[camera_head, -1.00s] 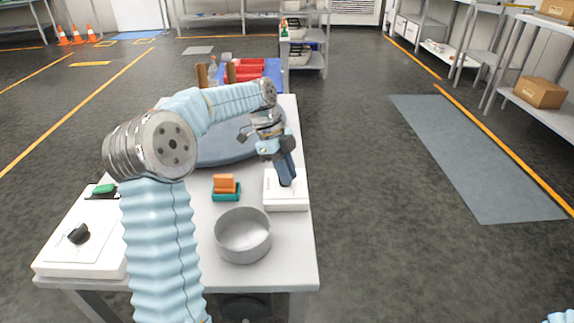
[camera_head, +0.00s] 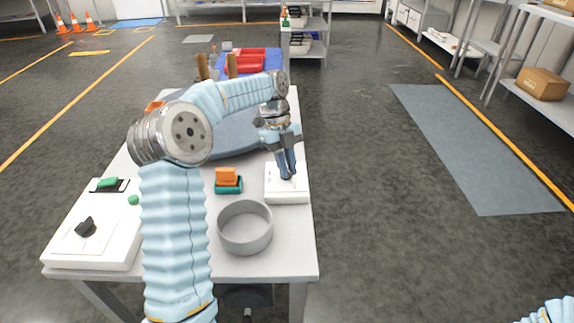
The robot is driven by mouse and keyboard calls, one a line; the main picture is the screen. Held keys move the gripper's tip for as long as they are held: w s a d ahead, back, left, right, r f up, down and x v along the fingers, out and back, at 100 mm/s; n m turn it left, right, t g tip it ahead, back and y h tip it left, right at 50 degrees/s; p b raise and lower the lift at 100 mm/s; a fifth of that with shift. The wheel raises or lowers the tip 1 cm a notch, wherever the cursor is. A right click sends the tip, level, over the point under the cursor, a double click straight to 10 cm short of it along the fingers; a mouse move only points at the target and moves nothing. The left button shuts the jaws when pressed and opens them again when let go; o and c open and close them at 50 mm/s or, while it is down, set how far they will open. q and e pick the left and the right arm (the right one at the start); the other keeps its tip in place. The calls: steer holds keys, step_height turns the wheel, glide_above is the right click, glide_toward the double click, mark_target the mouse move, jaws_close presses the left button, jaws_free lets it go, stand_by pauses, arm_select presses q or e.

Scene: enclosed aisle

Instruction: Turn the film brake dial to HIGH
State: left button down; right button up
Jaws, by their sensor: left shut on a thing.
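My left gripper (camera_head: 288,174) reaches down from above to a small white box (camera_head: 288,197) on the right side of the table. Its fingers are shut on the small dial on top of this box, and they hide most of it. The lettering on both is too small to read. My right gripper is out of view; only a piece of my right arm shows at the lower right.
A grey round bowl (camera_head: 245,245) stands just left of and in front of the small box. An orange and teal block (camera_head: 228,181) sits left of it. A large blue-grey disc (camera_head: 222,142) lies behind. Floor right of the table is clear.

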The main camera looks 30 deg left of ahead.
arm_select(q)
steer(key=c, duration=1.1)
jaws_free()
steer(key=shift+r, duration=0.1)
steer(key=shift+v, duration=5.95)
